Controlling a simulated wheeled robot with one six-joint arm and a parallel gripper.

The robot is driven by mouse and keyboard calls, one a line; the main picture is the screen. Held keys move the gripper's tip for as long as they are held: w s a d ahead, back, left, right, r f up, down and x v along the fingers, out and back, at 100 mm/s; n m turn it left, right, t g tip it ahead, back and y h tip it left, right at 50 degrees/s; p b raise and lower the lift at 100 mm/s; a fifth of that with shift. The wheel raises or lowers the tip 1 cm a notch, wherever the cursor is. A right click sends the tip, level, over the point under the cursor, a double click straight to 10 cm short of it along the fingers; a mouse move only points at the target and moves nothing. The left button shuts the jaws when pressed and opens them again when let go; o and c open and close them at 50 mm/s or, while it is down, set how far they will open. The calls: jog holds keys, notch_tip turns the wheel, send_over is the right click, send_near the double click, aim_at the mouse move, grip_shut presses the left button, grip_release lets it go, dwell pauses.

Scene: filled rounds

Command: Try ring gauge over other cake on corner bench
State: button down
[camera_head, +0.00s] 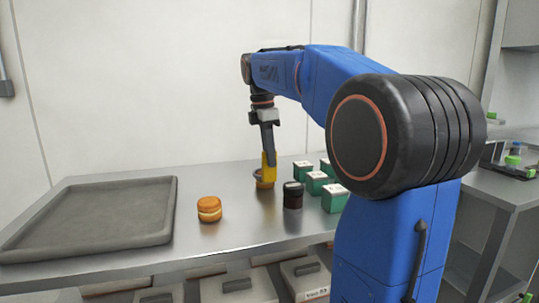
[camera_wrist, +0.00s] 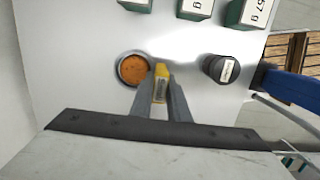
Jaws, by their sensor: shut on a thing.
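My gripper (camera_head: 268,152) is shut on the yellow handle of the ring gauge (camera_head: 269,168), above the middle of the corner bench (camera_head: 240,230). In the wrist view the fingers (camera_wrist: 162,92) pinch the yellow handle (camera_wrist: 160,84). An orange-brown cake (camera_wrist: 133,69) shows inside a thin ring beside the fingertips; it also shows in the head view (camera_head: 264,184), partly hidden by the handle. The ring looks to be around or just above this cake; I cannot tell how low it sits. Another cake (camera_head: 209,213), orange with a pale middle band, stands nearer the front left.
A dark lidded jar (camera_head: 292,196) stands close right of the ringed cake. Several green boxes with white tops (camera_head: 316,183) stand further right. A large grey tray (camera_head: 165,241) fills the bench's left. Bare bench lies between the tray and the jar, around the front cake.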

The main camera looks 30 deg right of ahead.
aim_at(271, 181)
jog(key=shift+f, duration=1.85)
dwell(0.6)
jog(key=shift+r, duration=0.15)
dwell(1.0)
jog(key=shift+r, duration=4.75)
jog(key=shift+a, duration=0.1)
